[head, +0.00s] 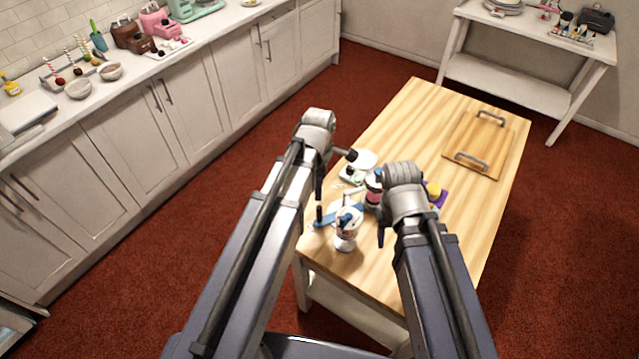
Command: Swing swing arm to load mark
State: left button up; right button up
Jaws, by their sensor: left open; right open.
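A small white stand with a round top (347,228) is near the wooden table's near left corner. A blue bar-like part (326,217) lies beside it; I cannot tell whether this is the swing arm. A load mark cannot be made out at this size. My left gripper (335,182) hangs over the table's left edge, open, above and behind the blue part. My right gripper (407,226) is open over the table, to the right of the white stand. My arms and wrists hide part of the small objects between them.
A white dish-like object (362,160), a red-and-white object (374,188) and a purple-and-yellow object (436,194) crowd the grippers. A wooden board with handles (480,145) lies toward the far end of the table. The table's right side (480,215) is clear.

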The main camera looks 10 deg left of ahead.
aim_at(319, 207)
pick_arm(q)
notch_tip(319, 207, down, 10)
jog(key=b, duration=0.9)
jog(key=shift+r, duration=0.4)
jog(key=shift+c, duration=0.5)
grip_shut()
jog(key=shift+w, duration=0.1)
jog(key=shift+w+a, duration=0.35)
jog(key=shift+w, duration=0.25)
jog(key=shift+w+a, duration=0.35)
jog(key=shift+w, duration=0.25)
